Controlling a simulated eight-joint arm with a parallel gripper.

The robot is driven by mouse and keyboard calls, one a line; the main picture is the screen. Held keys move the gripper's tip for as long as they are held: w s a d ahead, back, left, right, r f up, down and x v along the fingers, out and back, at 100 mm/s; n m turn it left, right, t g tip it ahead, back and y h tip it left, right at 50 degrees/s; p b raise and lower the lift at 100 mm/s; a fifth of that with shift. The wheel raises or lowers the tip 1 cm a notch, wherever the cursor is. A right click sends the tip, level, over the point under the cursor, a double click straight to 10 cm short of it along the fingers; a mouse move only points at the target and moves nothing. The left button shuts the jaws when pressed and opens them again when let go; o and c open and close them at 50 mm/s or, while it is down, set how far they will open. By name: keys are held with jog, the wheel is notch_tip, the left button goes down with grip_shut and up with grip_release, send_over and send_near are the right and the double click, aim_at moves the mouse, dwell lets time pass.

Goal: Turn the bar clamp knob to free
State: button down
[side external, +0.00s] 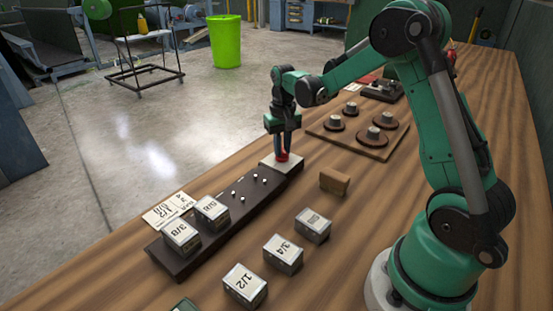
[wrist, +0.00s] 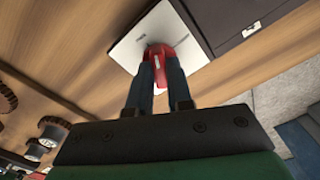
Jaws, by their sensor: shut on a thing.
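The bar clamp knob (side external: 283,156) is red and sits on a pale square plate (side external: 268,164) at the far end of a long dark bar (side external: 215,226). My gripper (side external: 284,151) points down over the plate, with its two dark fingers shut on the knob. In the wrist view the red knob (wrist: 160,58) shows between the fingertips of my gripper (wrist: 158,72). The pale plate (wrist: 128,48) lies beneath it with small dark markings, too small to read. The fingers hide part of the knob.
Two labelled blocks (side external: 182,237) stand on the bar's near end, beside several small pegs (side external: 254,177). More labelled blocks (side external: 283,253) and a wooden block (side external: 334,181) stand to the right. A board with round knobs (side external: 345,143) lies behind. Bare tabletop lies between them.

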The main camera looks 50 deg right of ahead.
jog(key=n, duration=0.5)
jog(key=shift+n, duration=0.4)
dwell(0.4)
jog(key=c, duration=0.8)
grip_release()
jog(key=shift+r, duration=2.85)
